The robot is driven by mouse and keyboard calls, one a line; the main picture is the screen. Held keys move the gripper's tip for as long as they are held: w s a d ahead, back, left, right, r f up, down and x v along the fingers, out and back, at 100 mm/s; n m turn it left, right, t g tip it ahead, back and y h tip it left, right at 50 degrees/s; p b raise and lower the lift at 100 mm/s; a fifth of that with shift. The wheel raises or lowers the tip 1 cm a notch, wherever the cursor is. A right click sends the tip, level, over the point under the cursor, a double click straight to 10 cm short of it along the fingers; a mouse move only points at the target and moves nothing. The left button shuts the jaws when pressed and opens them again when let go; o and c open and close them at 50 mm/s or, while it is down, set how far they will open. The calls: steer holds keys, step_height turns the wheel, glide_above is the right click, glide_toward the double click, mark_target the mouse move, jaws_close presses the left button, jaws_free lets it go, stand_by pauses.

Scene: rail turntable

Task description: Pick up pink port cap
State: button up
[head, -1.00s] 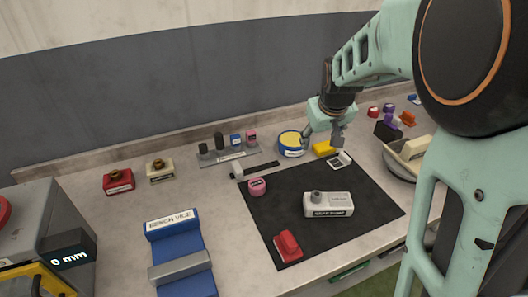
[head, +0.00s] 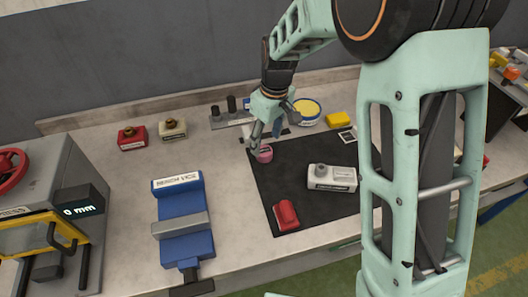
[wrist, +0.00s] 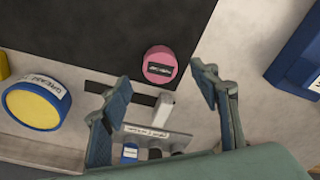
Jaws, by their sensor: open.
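The pink port cap (head: 264,154) is a short round cap with a dark label. It sits at the back left corner of the black mat (head: 298,198). In the wrist view the pink port cap (wrist: 160,65) lies just beyond the fingertips, roughly midway between them. My gripper (head: 266,148) is above and just behind the cap in the head view, pointing down. In the wrist view my gripper (wrist: 164,90) has its fingers spread wide with nothing held between them.
A grey block instrument (head: 332,178) and a red part (head: 286,215) are on the mat. Behind it are a yellow-topped round tin (head: 306,111) and a yellow block (head: 340,119). A blue bench vise (head: 182,222) stands left. A small grey-white piece (wrist: 164,104) is close to the cap.

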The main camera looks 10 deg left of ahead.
mark_target(264, 150)
steer(key=f, duration=0.5)
steer(key=shift+w+a+p, duration=0.15)
steer(key=shift+a+p, duration=0.15)
steer(key=c, duration=0.9)
